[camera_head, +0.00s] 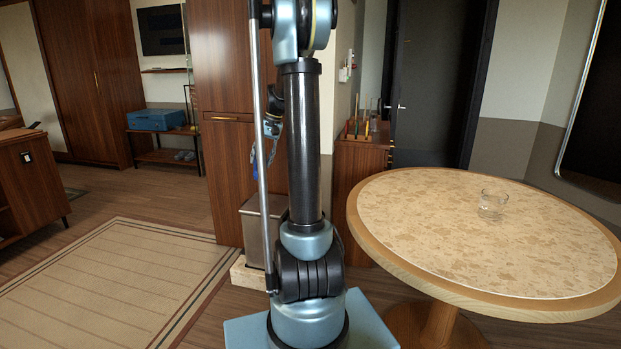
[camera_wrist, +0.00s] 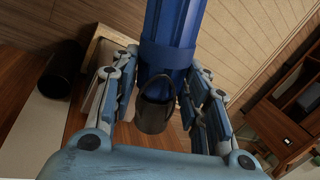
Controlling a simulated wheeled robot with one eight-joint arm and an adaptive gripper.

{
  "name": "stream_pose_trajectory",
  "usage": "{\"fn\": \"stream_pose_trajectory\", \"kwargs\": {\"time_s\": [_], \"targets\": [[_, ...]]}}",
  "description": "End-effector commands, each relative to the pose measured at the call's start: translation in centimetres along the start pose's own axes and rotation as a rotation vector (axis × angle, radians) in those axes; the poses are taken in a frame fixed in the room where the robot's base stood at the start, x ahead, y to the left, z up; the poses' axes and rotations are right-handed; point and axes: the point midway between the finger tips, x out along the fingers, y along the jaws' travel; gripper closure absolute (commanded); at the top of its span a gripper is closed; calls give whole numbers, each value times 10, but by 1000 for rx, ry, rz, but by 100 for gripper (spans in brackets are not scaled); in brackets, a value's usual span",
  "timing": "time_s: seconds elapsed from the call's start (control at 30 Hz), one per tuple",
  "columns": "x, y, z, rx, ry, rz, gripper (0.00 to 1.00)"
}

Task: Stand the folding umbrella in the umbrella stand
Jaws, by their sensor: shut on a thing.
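The folding umbrella (camera_wrist: 174,45) is a dark blue roll with a strap band and a dark handle end with a loop (camera_wrist: 155,110). In the wrist view it lies between the two fingers of my gripper (camera_wrist: 168,100), which is shut on it. In the head view my gripper (camera_head: 271,128) is partly hidden behind my arm, and little of the umbrella can be made out there. A metal box on a pale stone base, apparently the umbrella stand (camera_head: 251,230), stands on the floor below my gripper. My arm covers its right side, and its inside cannot be seen.
A round table (camera_head: 440,230) with a glass (camera_head: 492,204) stands close on the right. A wooden cabinet (camera_head: 361,170) with upright coloured items is behind the arm. A tall wooden wardrobe (camera_head: 228,170) rises behind the stand. A rug (camera_head: 110,285) and open floor lie left.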

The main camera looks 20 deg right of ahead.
Motion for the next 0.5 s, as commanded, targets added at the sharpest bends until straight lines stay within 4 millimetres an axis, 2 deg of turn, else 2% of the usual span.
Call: {"fn": "stream_pose_trajectory", "kwargs": {"time_s": [0.17, 0.5], "targets": [[18, 30, -29, 74, 87, -1, 96], [65, 132, -127, 363, 487, 65, 96]]}}
